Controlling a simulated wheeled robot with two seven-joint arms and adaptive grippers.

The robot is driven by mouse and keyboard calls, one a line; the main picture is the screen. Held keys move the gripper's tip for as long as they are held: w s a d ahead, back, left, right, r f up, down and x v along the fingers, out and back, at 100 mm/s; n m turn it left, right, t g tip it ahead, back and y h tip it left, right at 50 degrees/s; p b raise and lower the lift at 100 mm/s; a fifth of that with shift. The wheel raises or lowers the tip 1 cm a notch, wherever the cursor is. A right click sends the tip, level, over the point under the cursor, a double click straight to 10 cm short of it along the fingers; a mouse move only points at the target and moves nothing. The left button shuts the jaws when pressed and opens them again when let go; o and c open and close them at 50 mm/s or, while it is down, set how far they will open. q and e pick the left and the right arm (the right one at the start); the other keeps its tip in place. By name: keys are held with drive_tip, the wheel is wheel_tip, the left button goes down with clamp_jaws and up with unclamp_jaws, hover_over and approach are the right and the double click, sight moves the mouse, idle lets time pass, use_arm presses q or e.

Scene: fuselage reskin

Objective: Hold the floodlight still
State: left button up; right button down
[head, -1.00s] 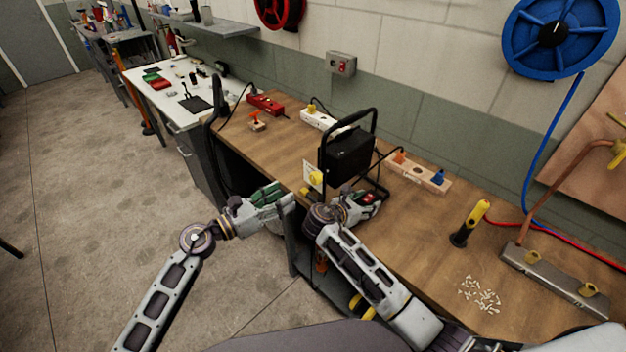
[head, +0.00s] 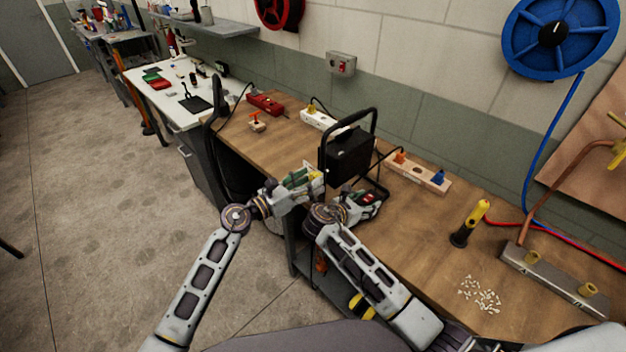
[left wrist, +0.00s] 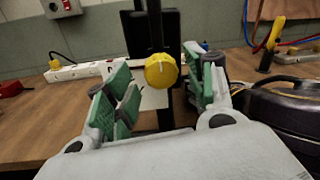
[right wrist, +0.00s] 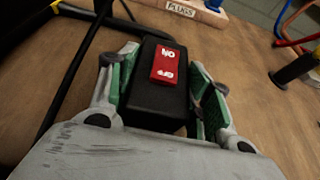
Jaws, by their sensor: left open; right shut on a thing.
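The black floodlight (head: 350,150) stands upright on its frame on the wooden bench. Its yellow knob (left wrist: 161,71) is centred between the open fingers of my left gripper (left wrist: 160,90) in the left wrist view, with a pale card behind it. In the head view my left gripper (head: 312,180) is beside the floodlight's left side and hides the knob. My right gripper (right wrist: 160,95) is shut on the black switch box (right wrist: 150,112), which has a red rocker switch (right wrist: 168,66) on its top. In the head view my right gripper (head: 368,200) is at the foot of the floodlight.
A yellow-and-black torch-like tool (head: 470,223) stands to the right, near scattered small white pieces (head: 480,294). A black cable hangs off the bench's left end.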

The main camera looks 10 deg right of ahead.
use_arm(q)
drive_tip(key=shift+x, duration=0.9)
drive_tip(key=c, duration=1.1)
drive_tip(key=shift+o, duration=0.2)
